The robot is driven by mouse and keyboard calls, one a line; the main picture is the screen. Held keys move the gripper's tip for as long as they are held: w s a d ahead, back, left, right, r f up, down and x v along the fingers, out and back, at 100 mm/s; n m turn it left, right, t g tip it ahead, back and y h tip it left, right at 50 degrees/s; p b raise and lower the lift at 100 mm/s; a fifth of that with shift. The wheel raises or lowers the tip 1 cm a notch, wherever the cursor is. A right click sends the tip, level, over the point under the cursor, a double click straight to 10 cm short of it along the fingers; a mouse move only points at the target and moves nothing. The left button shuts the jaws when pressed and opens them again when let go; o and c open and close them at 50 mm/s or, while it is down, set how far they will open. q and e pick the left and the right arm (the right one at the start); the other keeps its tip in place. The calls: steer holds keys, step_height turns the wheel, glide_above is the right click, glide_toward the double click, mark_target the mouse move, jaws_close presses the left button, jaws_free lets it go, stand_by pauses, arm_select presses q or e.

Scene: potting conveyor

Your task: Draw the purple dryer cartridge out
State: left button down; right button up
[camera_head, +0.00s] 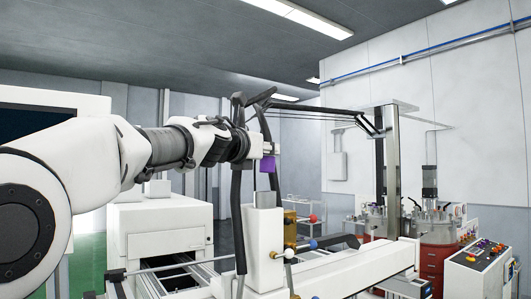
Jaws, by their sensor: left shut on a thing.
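The purple dryer cartridge (267,163) shows as a small purple block just right of the end of my left arm, above a white upright housing (263,232). A grey piece (265,199) stands at the top of this housing; I cannot tell whether it belongs to the cartridge. My left gripper (256,150) is at the purple block and shut on it. Its fingertips are small and partly hidden by the wrist and dark hoses.
Dark hoses (238,215) hang beside the housing. Red, blue and white balls (313,244) sit to its right. A white machine (160,235) stands at left, a metal post (391,170) and red vessels (437,262) at right, with a control box (478,270) in front.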

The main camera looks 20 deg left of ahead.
arm_select(q)
steer(key=shift+w+r, duration=0.15)
steer(key=shift+r, duration=3.05)
